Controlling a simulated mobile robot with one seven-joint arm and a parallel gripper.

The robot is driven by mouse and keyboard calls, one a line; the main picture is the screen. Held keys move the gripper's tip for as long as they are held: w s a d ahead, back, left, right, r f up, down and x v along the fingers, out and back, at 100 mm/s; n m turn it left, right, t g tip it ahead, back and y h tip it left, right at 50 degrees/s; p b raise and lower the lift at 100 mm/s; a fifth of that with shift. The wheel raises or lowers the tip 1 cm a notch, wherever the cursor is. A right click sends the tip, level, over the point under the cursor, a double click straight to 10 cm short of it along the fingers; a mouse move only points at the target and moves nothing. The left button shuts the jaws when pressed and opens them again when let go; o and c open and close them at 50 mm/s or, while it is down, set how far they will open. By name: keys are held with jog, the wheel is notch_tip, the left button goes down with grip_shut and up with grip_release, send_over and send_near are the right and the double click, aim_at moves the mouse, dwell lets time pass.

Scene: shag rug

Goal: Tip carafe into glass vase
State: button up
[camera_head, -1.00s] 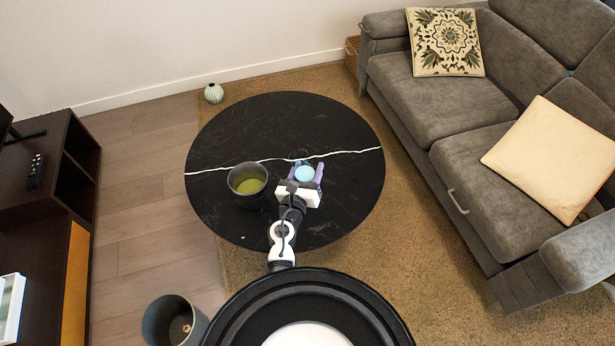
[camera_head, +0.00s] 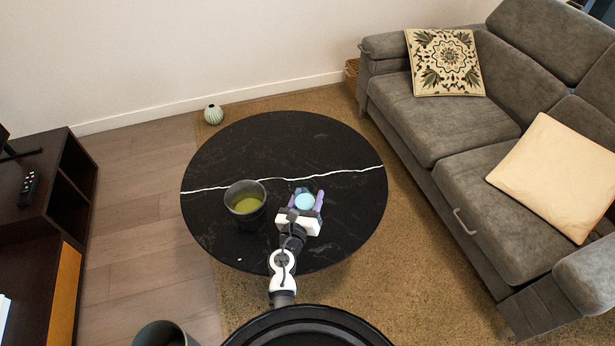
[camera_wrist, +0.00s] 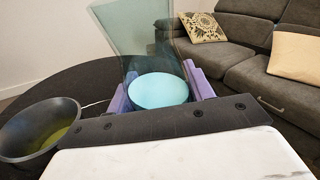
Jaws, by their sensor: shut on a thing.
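My gripper (camera_head: 305,203) is shut on the carafe (camera_head: 304,202), with a purple finger on each side of it, over the front half of the black round table (camera_head: 340,210). In the wrist view the carafe (camera_wrist: 140,45) is see-through teal glass, flaring toward its far end. A light blue disc shows at its near end; I cannot tell whether it is liquid or the base. A dark vessel, apparently the glass vase (camera_head: 245,213), stands on the table left of my gripper, with yellow-green inside. It also shows at the left of the wrist view (camera_wrist: 22,125). Carafe and vase are apart.
A grey sofa (camera_head: 425,130) with two cushions stands at the right. A dark cabinet (camera_head: 40,215) with a remote is at the left. A small striped vase (camera_head: 213,114) and a grey pot (camera_head: 163,335) are on the floor. The table's back half is clear.

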jog(key=w+d+r+n+y+p, duration=0.1)
jog(key=w+d+r+p, duration=0.4)
jog(key=w+p, duration=0.3)
jog(key=shift+w+d+r, duration=0.4)
jog(key=shift+w+r, duration=0.05)
jog(key=shift+w, duration=0.1)
jog(key=shift+n, duration=0.6)
jog(key=f+b, duration=0.4)
jog(key=f, duration=0.1)
jog(key=shift+s+d, duration=0.1)
jog(key=shift+d, duration=0.25)
dwell(0.6)
jog(key=shift+d+f+n+b, duration=0.3)
jog(key=shift+f+n+b, duration=0.15)
jog(key=shift+n+b, duration=0.15)
